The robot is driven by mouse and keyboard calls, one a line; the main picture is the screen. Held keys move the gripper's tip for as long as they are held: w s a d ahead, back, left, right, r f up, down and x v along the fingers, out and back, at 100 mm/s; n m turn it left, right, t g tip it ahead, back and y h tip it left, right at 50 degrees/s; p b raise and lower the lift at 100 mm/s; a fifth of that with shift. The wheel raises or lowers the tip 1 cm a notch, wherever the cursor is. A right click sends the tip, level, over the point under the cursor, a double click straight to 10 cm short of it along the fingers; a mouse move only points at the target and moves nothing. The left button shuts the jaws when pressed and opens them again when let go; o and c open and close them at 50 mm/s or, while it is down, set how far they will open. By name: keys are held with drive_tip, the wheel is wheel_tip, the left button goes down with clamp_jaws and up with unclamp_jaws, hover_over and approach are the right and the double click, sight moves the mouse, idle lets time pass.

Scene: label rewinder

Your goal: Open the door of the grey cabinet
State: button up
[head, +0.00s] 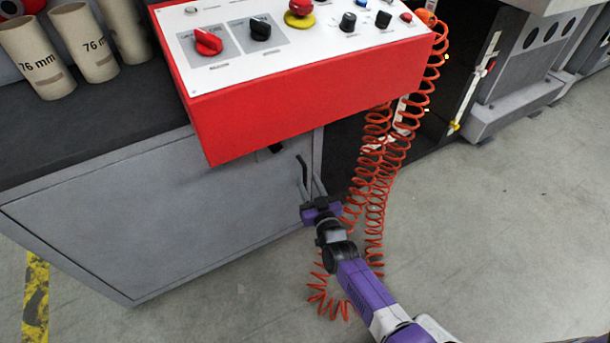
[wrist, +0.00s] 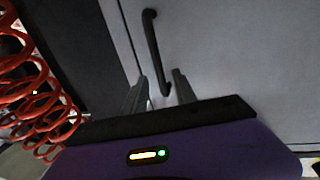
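The grey cabinet (head: 100,258) stands under the dark worktop at the left of the head view. Its door (head: 170,215) looks shut and flush with the frame. The dark bar handle (head: 301,167) is near the door's right edge, partly hidden by my gripper (head: 311,188). In the wrist view, the handle (wrist: 152,45) runs down the door (wrist: 225,55) beside a seam. My gripper (wrist: 158,82) is open, its two fingers apart. The handle's lower end shows between the fingers, with gaps on both sides. I cannot tell how deep it sits between them.
A red control box (head: 310,95) overhangs the door's upper right part. Coiled orange hoses (head: 375,180) hang close beside my gripper and also show in the wrist view (wrist: 25,90). Cardboard cores (head: 38,58) stand on the worktop (head: 100,120). The floor (head: 500,240) at the right is clear.

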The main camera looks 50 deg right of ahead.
sight(306, 176)
drive_tip(key=shift+b+x, duration=0.45)
drive_tip(key=shift+x, duration=1.55)
clamp_jaws()
